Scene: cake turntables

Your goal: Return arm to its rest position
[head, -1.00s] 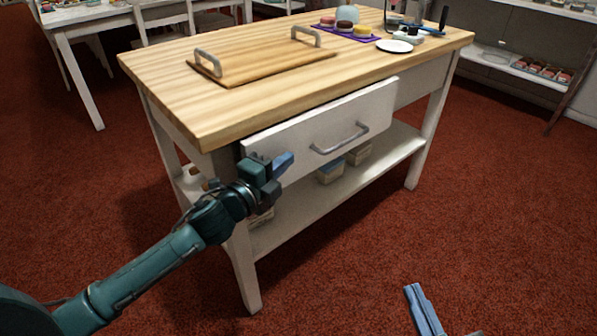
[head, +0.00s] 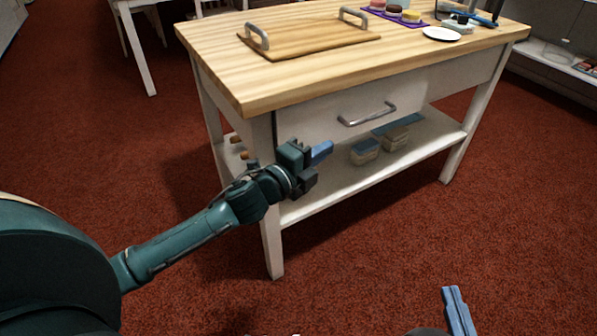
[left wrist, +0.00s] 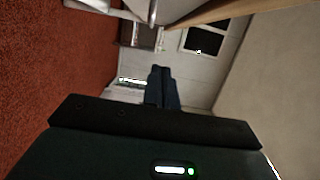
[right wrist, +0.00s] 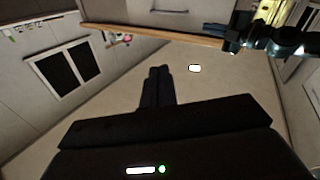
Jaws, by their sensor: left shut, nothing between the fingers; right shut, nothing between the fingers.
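My left gripper (head: 320,152), with blue fingertips, is shut and empty in the head view. It appears in front of the wooden-topped table, below and left of the drawer handle (head: 367,115). Its shut fingers also show in the left wrist view (left wrist: 161,88). My right gripper (head: 458,312) is shut and empty at the bottom of the head view, over the red carpet. Its fingers also show in the right wrist view (right wrist: 157,88). The white drawer (head: 320,117) looks flush under the tabletop.
The table (head: 225,65) bears a wooden board with two metal handles (head: 300,40), a purple mat with cakes (head: 379,12) and a white plate (head: 441,34). Lidded tubs (head: 365,151) stand on its lower shelf (head: 330,180). Open red carpet (head: 380,250) lies in front.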

